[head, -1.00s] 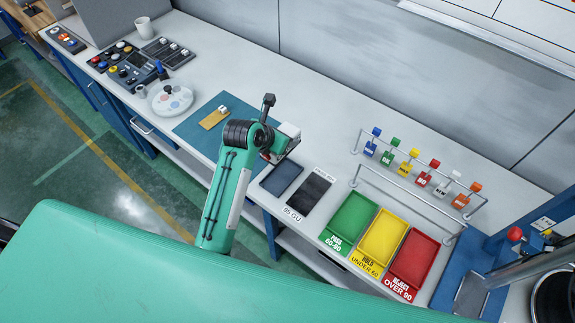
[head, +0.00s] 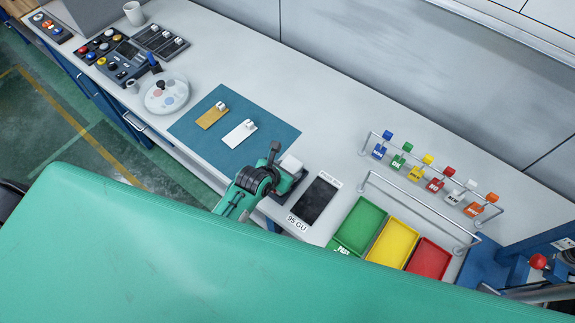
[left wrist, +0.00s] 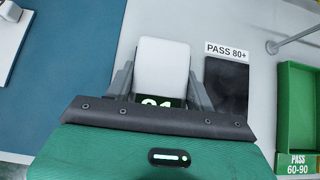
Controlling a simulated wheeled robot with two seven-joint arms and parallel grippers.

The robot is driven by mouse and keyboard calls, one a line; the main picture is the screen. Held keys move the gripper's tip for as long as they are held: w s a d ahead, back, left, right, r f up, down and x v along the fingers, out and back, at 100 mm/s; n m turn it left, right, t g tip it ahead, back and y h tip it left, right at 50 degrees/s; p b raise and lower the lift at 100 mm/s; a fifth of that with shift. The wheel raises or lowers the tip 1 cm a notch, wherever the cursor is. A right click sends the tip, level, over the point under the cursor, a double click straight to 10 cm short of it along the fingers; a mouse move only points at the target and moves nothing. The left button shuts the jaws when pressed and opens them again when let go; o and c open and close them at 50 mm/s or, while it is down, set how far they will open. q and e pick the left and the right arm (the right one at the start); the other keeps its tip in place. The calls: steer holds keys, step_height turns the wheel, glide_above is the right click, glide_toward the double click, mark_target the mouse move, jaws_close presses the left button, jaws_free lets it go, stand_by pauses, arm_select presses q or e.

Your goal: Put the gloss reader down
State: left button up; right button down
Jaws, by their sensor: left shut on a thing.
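The gloss reader (head: 291,165) is a small white block. My left gripper (head: 282,172) is shut on it, over the front part of the bench. In the left wrist view the gloss reader (left wrist: 162,66) sits between the two grey fingers of my left gripper (left wrist: 161,80), and part of a lit number shows at its lower edge. The dark blue pad (head: 291,187) is mostly hidden under the gripper and reader; I cannot tell whether the reader touches it. My right gripper is not in view.
A black plate (head: 318,198) labelled 95 GU lies just right of the reader. A blue mat (head: 262,148) holds a tan (head: 211,118) and a white panel (head: 239,134).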

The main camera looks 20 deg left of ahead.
arm_select(q)
steer(key=shift+s, duration=0.1)
steer(key=shift+s+d+r, duration=0.1)
steer(key=shift+s, duration=0.2)
steer(key=o, duration=1.1)
steer(key=shift+c, duration=0.2)
steer(key=o, duration=0.3)
steer(key=shift+o, duration=0.5)
steer(key=shift+f, duration=0.2)
steer(key=shift+r, duration=0.3)
steer(key=shift+s+r, duration=0.1)
steer(key=shift+s, duration=0.15)
steer(key=b+v, duration=0.4)
steer(key=v, duration=0.7)
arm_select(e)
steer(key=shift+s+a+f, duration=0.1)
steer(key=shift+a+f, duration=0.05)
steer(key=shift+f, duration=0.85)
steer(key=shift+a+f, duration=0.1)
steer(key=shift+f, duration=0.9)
arm_select(q)
steer(key=shift+r, duration=0.15)
